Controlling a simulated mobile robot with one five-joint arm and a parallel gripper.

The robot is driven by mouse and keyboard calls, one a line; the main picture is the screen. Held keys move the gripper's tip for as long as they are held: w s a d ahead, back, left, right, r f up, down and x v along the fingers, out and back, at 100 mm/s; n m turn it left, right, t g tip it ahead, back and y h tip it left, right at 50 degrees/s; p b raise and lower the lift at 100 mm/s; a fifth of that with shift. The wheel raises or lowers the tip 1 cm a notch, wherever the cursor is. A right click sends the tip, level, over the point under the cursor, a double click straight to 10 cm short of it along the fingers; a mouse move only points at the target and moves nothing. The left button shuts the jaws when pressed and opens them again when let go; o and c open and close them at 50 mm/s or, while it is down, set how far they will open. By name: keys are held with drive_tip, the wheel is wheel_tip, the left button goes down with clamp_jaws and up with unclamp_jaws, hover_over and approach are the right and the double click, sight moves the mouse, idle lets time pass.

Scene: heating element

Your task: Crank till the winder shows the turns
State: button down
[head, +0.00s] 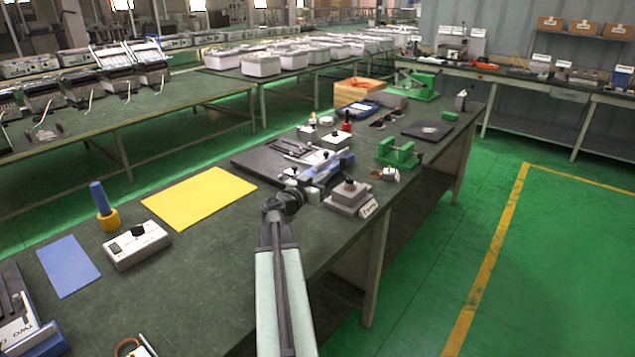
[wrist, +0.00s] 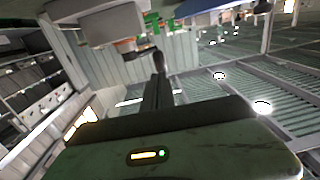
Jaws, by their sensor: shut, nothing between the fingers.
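In the head view a blue and grey bench device (head: 322,171), which may be the winder, stands at the table's near-right edge. My gripper (head: 308,187) is low beside it, and its fingers are hard to make out there. In the wrist view my gripper's (wrist: 158,62) narrow dark fingers are shut with nothing between them. A short dark crank-like arm (wrist: 138,52) sits just left of the fingertips, under a pale box-like body (wrist: 118,22). I cannot tell whether they touch. No turns reading is legible.
A grey block with a label (head: 350,196) stands close right of the blue device. A green fixture (head: 398,153) is farther back. A yellow mat (head: 199,197), a white meter box (head: 137,245) and a blue mat (head: 68,266) lie left. The bench between the mat and my arm is clear.

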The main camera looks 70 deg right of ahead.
sight(341, 165)
drive_tip(key=d, duration=0.2)
drive_tip(key=s+d, duration=0.1)
drive_tip(key=d, duration=0.4)
drive_tip(key=shift+s, duration=0.25)
drive_tip(key=shift+d, duration=0.1)
drive_tip(key=shift+d, duration=0.5)
drive_tip(key=w+a, duration=0.5)
drive_tip(key=a, duration=0.7)
drive_tip(key=shift+w+a, duration=0.4)
